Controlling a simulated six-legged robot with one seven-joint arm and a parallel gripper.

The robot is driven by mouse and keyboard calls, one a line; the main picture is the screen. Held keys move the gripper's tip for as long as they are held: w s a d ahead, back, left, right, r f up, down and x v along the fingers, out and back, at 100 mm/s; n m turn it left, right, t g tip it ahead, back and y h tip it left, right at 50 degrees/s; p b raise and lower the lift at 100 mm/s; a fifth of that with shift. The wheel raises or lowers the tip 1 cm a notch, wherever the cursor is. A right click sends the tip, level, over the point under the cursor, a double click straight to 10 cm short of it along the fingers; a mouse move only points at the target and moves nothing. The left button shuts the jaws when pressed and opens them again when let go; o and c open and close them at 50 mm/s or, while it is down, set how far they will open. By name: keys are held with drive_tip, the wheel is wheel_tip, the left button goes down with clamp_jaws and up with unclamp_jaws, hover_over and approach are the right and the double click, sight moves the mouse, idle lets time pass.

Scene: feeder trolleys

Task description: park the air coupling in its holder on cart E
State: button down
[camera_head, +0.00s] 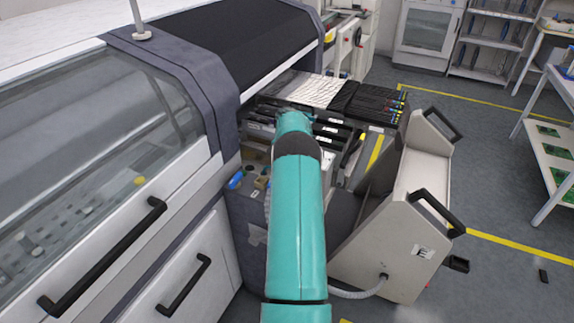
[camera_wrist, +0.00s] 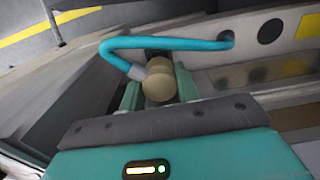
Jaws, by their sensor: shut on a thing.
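The air coupling (camera_wrist: 160,86) is a tan, rounded piece with a grey collar. In the wrist view it sits between the two green fingers of my gripper (camera_wrist: 157,77), which is shut on it. A blue hose (camera_wrist: 165,43) loops from the collar to the left and back to a round opening in a pale panel (camera_wrist: 248,52). Cart E (camera_head: 405,225), a beige trolley with an "E" label, stands at right centre in the head view. My teal arm reaches over its left side and hides my gripper and the coupling there. I cannot make out the holder for certain.
A second dark round opening (camera_wrist: 270,32) and a yellow patch (camera_wrist: 308,27) are on the pale panel. Black feeders (camera_head: 375,103) fill the bank behind my arm. The machine (camera_head: 150,100) blocks the left side. Black handles (camera_head: 438,213) stick out from the cart. Floor to the right is mostly open.

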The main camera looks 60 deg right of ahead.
drive_tip(key=shift+f, duration=1.2)
idle(0.8)
drive_tip(key=c, duration=0.9)
unclamp_jaws()
drive_tip(key=shift+c, duration=0.2)
wheel_tip(320, 180, up, 14)
